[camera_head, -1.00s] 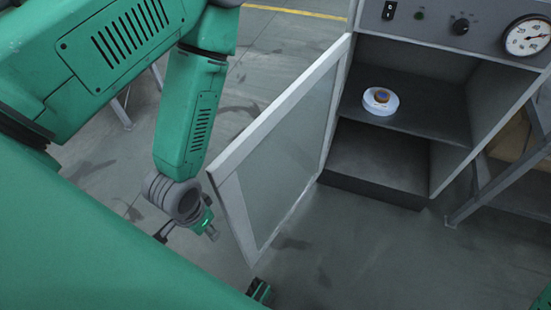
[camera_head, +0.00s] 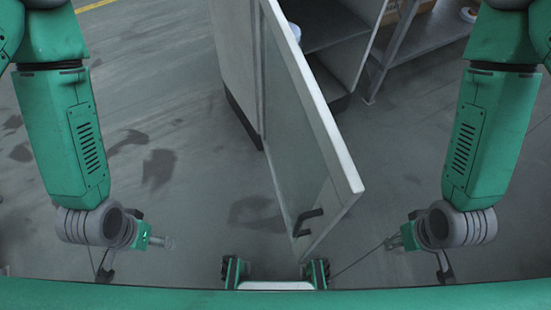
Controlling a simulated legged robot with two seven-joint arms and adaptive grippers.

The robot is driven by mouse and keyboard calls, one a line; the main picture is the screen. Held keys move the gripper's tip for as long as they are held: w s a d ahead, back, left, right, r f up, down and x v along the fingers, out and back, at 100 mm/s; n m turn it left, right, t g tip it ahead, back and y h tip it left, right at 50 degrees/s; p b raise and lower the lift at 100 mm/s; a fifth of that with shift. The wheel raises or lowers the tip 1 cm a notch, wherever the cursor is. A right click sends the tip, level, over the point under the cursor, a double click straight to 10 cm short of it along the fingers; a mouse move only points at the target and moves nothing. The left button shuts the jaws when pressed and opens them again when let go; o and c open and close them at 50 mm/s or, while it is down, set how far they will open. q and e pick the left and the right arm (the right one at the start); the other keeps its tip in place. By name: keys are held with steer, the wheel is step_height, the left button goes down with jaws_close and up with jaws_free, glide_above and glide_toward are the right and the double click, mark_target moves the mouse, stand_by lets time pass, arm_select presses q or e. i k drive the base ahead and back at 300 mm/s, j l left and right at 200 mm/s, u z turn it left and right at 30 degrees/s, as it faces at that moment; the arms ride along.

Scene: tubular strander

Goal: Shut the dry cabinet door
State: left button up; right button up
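The dry cabinet (camera_head: 232,60) stands at the top centre. Its framed glass door (camera_head: 332,150) is open and swung out toward me, with its free edge nearest my body. A dark handle (camera_head: 308,220) is low near that edge. My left gripper (camera_head: 166,243) hangs to the left of the door, apart from it. My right gripper (camera_head: 393,243) hangs to the right of the door, also apart from it. Both are small and dark against the floor, so their finger opening is unclear. Neither visibly holds anything.
A grey metal rack (camera_head: 425,32) stands to the right of the cabinet. Bare grey floor lies on both sides of the door.

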mark_target(316, 180)
steer(key=k+j+u, duration=0.1)
steer(key=k, duration=0.3)
steer(key=k+j+u, duration=0.1)
steer(key=k, duration=0.25)
steer(key=k+j+u, duration=0.1)
steer(key=k, duration=0.25)
steer(key=j, duration=0.1)
